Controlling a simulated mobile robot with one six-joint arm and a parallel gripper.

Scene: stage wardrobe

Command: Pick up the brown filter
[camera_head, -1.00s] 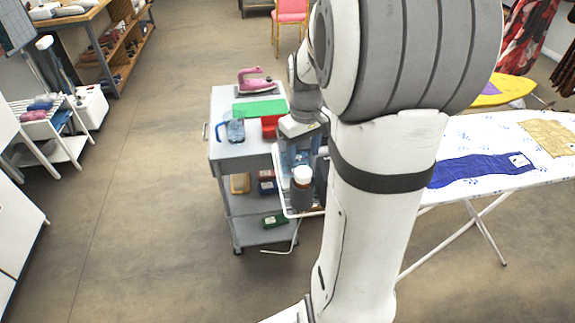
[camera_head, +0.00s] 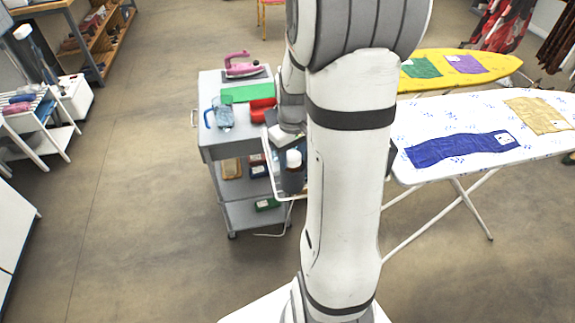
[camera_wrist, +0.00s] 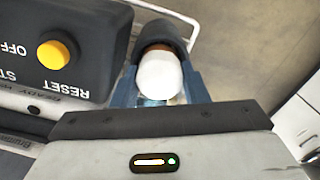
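A white rounded cap with a narrow brown band (camera_wrist: 158,47) below it, likely the brown filter, sits in a dark grey cylindrical holder (camera_wrist: 165,27). In the head view, its white cap (camera_head: 293,155) shows at the cart's right side, just left of my arm. In the wrist view, my gripper (camera_wrist: 160,78) has its blue-grey fingers on both sides of the white cap, very near it. Whether they touch it cannot be told.
A dark control box with a yellow button (camera_wrist: 53,54) is close to the left finger. The grey cart (camera_head: 208,135) holds a blue jug (camera_head: 222,117), a green slab (camera_head: 247,93) and a pink iron (camera_head: 240,66). An ironing board (camera_head: 450,115) stands right. Floor left of the cart is clear.

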